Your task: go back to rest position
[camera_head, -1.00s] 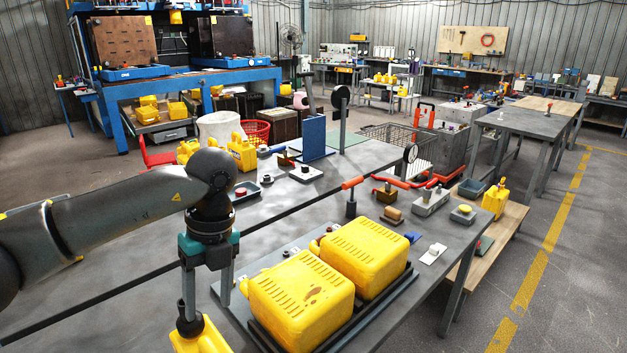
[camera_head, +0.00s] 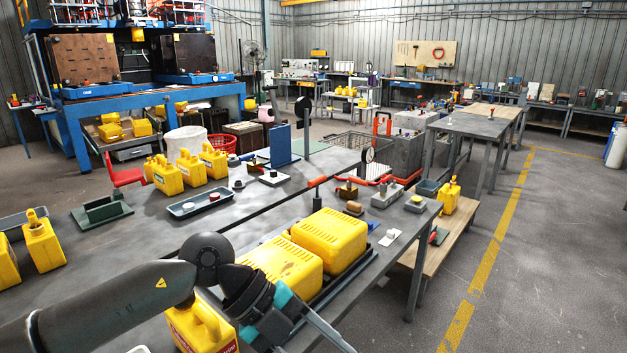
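My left arm comes in from the lower left, and its gripper (camera_head: 325,335) points toward the lower right over the near table. The fingers run to the bottom edge of the picture, so whether they are open or shut is unclear. A yellow jerry can (camera_head: 203,332) with a red-and-white label stands below and behind the arm, partly covered by it. More yellow cans (camera_head: 190,168) stand in a row farther back. My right gripper is out of view.
The near table (camera_head: 150,235) carries a grey tray (camera_head: 200,202), a green holder (camera_head: 102,209) and red-handled clamps. Two yellow cans (camera_head: 43,241) stand at the left edge. A yellow can (camera_head: 449,197) sits on a lower wooden bench. The floor at right is open.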

